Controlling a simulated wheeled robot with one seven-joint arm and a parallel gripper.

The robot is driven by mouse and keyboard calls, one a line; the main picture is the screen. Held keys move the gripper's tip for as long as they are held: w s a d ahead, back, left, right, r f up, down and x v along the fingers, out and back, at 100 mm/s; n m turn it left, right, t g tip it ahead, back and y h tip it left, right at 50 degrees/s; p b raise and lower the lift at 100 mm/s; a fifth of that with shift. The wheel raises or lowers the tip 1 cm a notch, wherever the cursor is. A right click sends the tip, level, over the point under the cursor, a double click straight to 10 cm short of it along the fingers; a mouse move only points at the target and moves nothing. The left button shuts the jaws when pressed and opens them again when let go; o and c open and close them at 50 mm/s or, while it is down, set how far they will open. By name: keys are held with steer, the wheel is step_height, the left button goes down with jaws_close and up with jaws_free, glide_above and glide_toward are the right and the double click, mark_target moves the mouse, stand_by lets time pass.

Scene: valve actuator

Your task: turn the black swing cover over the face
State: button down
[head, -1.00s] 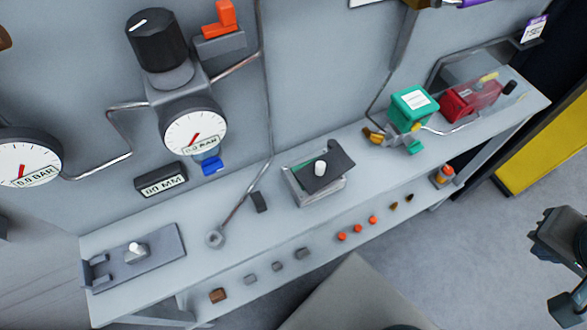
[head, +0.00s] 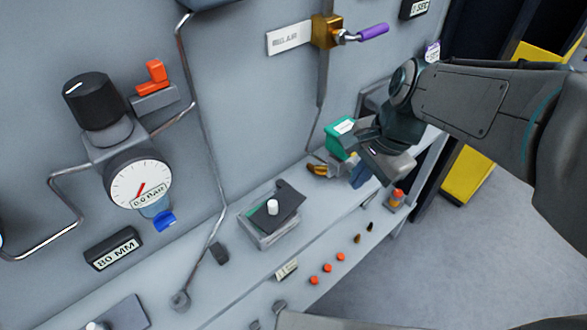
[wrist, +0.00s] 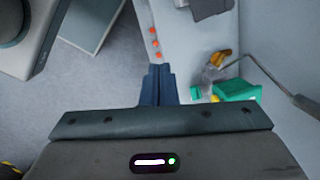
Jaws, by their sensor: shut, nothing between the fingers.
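The black swing cover (head: 288,203) is a flat dark plate with a white knob (head: 272,207). It sits turned at an angle on top of a small grey box (head: 262,236) on the shelf.
A green block (head: 341,135) and a yellow handle (head: 317,169) are close to my gripper. Orange buttons (head: 327,268) line the shelf front, with an orange-topped item (head: 397,198) at its right. A thin lever (head: 212,236) stands left of the box. A brass valve (head: 327,32) is above.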

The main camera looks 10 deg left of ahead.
steer(key=w+a+f+m+g+y, duration=0.2)
steer(key=w+a+f+m, duration=0.1)
steer(key=a+m, duration=0.25)
glide_toward(280, 211)
step_height(280, 211, down, 4)
steer(key=d, duration=0.2)
steer(key=a, duration=0.3)
steer(key=shift+s+f+p, duration=0.2)
steer(key=shift+f+p, duration=0.15)
steer(key=shift+p, duration=0.05)
steer(key=shift+s+a+f, duration=0.1)
steer(key=shift+a, duration=0.45)
